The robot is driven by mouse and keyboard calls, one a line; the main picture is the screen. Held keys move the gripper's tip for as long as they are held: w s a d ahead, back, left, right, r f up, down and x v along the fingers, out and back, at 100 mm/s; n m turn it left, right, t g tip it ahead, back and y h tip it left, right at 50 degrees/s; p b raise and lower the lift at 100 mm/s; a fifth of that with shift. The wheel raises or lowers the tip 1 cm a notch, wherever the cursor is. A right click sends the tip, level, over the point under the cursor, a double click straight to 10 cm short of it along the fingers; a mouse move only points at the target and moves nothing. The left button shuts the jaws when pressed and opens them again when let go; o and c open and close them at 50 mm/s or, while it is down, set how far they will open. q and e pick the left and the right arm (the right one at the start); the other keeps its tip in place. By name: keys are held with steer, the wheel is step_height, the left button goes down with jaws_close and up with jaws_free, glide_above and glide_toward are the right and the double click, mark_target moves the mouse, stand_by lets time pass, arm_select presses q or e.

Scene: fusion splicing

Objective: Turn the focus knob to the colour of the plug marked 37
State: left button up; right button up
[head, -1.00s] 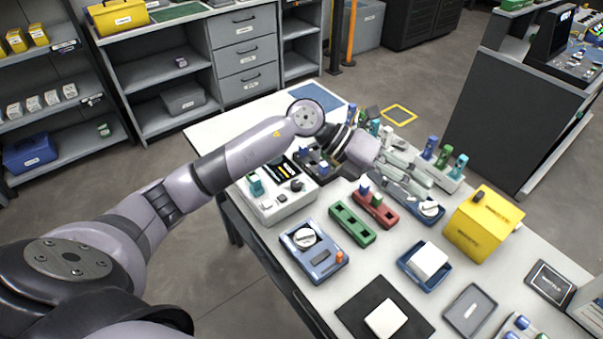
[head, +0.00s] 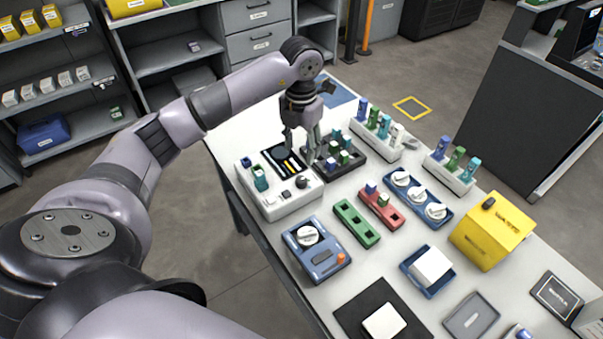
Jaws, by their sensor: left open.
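My left gripper (head: 302,150) points down with its fingers apart and empty, over the back edge of the white device and beside the dark block. The white device (head: 274,210) has a dark screen with coloured bars, a dark round knob (head: 302,182) and teal plugs (head: 260,179) at its left. A blue unit (head: 318,262) in front carries a white dial (head: 307,236). A blue tray holds three white dials (head: 418,195). I cannot tell which knob is the focus one. The dark block (head: 350,166) holds several coloured plugs; no number 37 is readable. My right gripper is not in view.
White racks with coloured plugs (head: 384,127) stand at the back and right (head: 455,160). A green holder (head: 356,224), a red holder (head: 379,208), a yellow case (head: 490,232) and a blue tray with a white block (head: 432,264) crowd the table.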

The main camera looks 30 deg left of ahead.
mark_target(301, 179)
arm_select(q)
step_height(301, 179, down, 11)
steer(key=shift+f+p, duration=0.1)
steer(key=shift+p, duration=0.75)
steer(key=shift+c, duration=0.3)
jaws_close()
